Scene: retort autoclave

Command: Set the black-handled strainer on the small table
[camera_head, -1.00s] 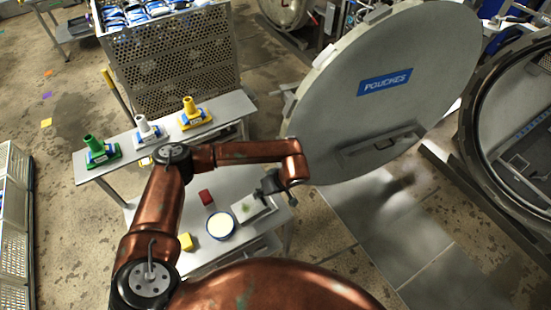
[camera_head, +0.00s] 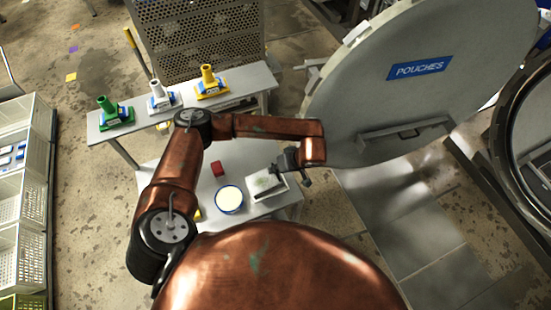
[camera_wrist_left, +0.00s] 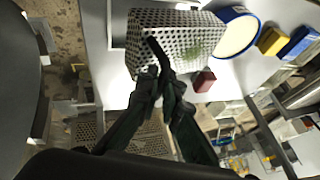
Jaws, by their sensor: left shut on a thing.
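The black-handled strainer (camera_wrist_left: 172,38), a perforated metal box, fills the top middle of the left wrist view. Its black handle (camera_wrist_left: 158,52) sticks out toward my left gripper (camera_wrist_left: 162,82), which is shut on it. In the head view my left gripper (camera_head: 293,161) is at the right end of the small table (camera_head: 240,155). The strainer (camera_head: 265,184) shows there over the table's right end, beside a blue-rimmed bowl (camera_head: 229,199). I cannot tell whether its base touches the tabletop. My right gripper is not in view.
A red block (camera_head: 217,168) and a partly hidden yellow block (camera_head: 197,214) are on the small table. Green (camera_head: 112,112), white (camera_head: 161,97) and yellow (camera_head: 210,84) objects stand on a bench behind. A large round door (camera_head: 400,95) labelled POUCHES is close on the right.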

